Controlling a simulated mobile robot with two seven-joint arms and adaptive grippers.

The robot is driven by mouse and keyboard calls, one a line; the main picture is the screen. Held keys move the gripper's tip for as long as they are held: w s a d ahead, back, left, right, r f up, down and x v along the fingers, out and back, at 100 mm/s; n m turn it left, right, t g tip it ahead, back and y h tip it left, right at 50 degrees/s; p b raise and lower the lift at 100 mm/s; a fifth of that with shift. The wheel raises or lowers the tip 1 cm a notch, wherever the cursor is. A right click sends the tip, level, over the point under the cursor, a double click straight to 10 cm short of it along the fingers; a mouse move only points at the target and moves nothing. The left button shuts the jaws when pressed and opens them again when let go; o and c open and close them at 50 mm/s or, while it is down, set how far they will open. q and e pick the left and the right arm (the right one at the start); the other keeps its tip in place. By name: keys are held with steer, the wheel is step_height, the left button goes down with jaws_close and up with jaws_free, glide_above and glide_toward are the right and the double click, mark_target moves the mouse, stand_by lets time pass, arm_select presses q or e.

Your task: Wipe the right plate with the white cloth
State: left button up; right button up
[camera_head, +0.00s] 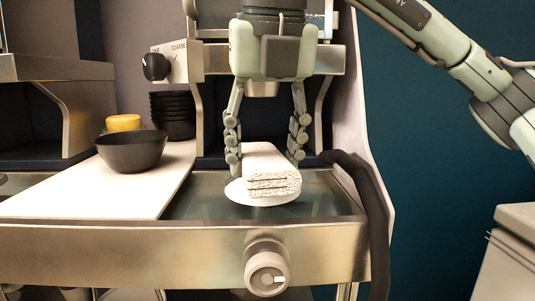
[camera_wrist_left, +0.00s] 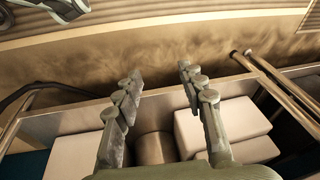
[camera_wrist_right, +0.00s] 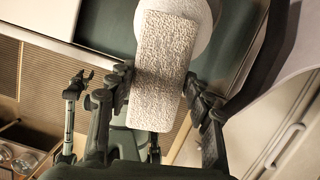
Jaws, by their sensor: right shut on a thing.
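The white cloth (camera_head: 272,172) is a folded, rough-textured block in the middle of the head view. It lies over the white plate (camera_head: 236,193), whose rim shows to its left and in front. The cloth hides most of the plate, and I cannot tell whether they touch. My right gripper (camera_head: 265,158) points down and is shut on the cloth, with one finger on each side. In the right wrist view the cloth (camera_wrist_right: 162,60) lies between the fingers, with the plate (camera_wrist_right: 203,20) behind it. My left gripper (camera_wrist_left: 160,76) is open and empty, seen only in its wrist view.
A black bowl (camera_head: 131,152) stands on a white board (camera_head: 95,190) at left, with a yellow thing (camera_head: 124,122) and stacked black bowls (camera_head: 172,115) behind. A knob (camera_head: 266,268) sticks out of the counter front. White boxes (camera_wrist_left: 220,127) lie below my left gripper.

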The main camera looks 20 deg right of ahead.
mark_target(265, 147)
steer(key=w+f, duration=0.1)
steer(key=w, duration=0.1)
steer(key=w+d+f, duration=0.1)
steer(key=w, duration=0.1)
steer(key=shift+d+f+b, duration=0.1)
steer(key=shift+f+b, duration=0.1)
steer(key=shift+b, duration=0.2)
steer(key=shift+f+b, duration=0.4)
steer(key=shift+f, duration=0.05)
arm_select(q)
steer(key=shift+a+r, duration=0.15)
steer(key=shift+r, duration=2.4)
arm_select(e)
steer(key=shift+f, duration=0.35)
arm_select(q)
steer(key=shift+f+b, duration=0.4)
steer(key=shift+b, duration=0.2)
arm_select(e)
steer(key=shift+f, duration=0.45)
